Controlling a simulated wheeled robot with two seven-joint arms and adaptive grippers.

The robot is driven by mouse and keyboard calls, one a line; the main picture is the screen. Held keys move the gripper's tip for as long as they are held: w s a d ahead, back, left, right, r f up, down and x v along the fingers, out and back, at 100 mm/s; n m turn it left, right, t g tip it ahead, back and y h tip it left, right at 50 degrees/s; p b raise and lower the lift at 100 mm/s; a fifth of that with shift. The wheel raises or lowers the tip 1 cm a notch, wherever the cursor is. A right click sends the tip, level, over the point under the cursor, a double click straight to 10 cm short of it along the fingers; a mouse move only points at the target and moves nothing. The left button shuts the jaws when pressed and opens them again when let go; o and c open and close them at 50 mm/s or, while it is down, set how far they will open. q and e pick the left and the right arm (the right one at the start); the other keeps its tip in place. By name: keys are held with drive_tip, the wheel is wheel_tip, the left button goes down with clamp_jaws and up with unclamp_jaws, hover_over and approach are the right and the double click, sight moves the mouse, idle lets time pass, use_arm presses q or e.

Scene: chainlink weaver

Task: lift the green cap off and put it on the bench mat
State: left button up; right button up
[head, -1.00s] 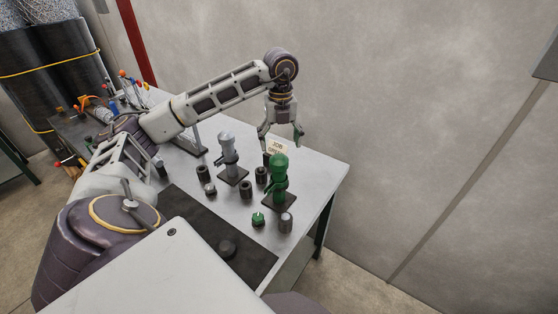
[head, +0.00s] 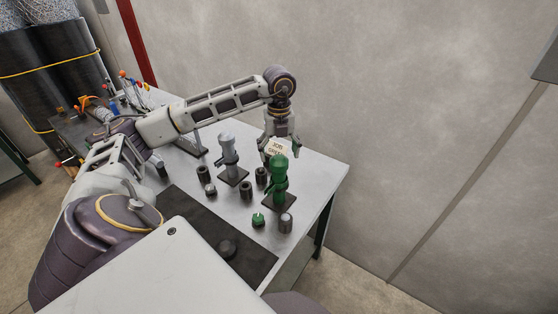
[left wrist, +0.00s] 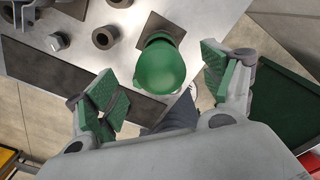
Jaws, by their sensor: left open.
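The green fixture (head: 278,186) stands upright on a dark square base on the bench, with a rounded green cap (head: 279,162) on top. In the left wrist view the domed cap (left wrist: 162,68) lies between the two green-padded fingers, with clear gaps at both sides. My left gripper (head: 280,148) is open and empty, pointing down at the fixture's top. The dark bench mat (head: 185,210) lies along the bench's near side. My right gripper is not in view.
A grey fixture (head: 227,155) stands left of the green one. Several dark collars, a small green-topped piece (head: 258,219) and a grey cylinder (head: 286,223) stand nearby.

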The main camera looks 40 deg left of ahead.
sight(279, 155)
use_arm(q)
drive_tip(key=shift+f, duration=1.45)
drive_tip(key=shift+c, duration=0.2)
drive_tip(key=c, duration=1.1)
drive_tip(key=shift+o, duration=0.2)
drive_tip(key=shift+r, duration=0.1)
drive_tip(key=shift+r+b, duration=0.3)
drive_tip(key=shift+r, duration=4.65)
